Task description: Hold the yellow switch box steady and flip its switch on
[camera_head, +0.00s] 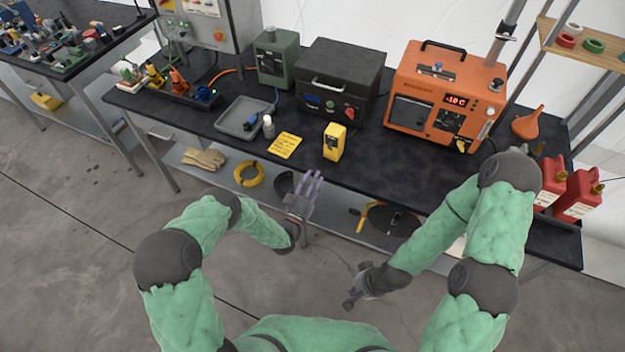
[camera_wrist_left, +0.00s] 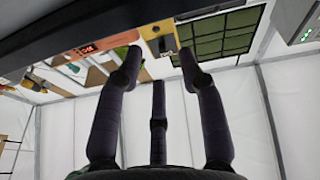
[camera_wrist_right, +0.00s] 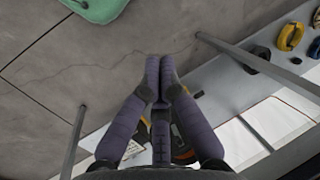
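The yellow switch box (camera_head: 334,142) stands upright near the front edge of the black workbench (camera_head: 385,165). A dark switch part shows on its face. My left gripper (camera_head: 311,182) is in front of the bench edge, a little left of the box and apart from it. In the left wrist view its fingers are spread and empty, and the yellow box (camera_wrist_left: 152,32) shows beyond, between the fingertips. My right gripper (camera_head: 356,300) hangs low over the floor, away from the box. In the right wrist view its fingertips (camera_wrist_right: 159,78) meet with nothing visible between them.
A yellow note (camera_head: 285,145) and a grey tray (camera_head: 243,117) lie left of the box. A black case (camera_head: 340,80) stands behind it, and an orange unit (camera_head: 445,95) stands to the right. Red cans (camera_head: 578,202) are at the far right. Bare bench surrounds the box.

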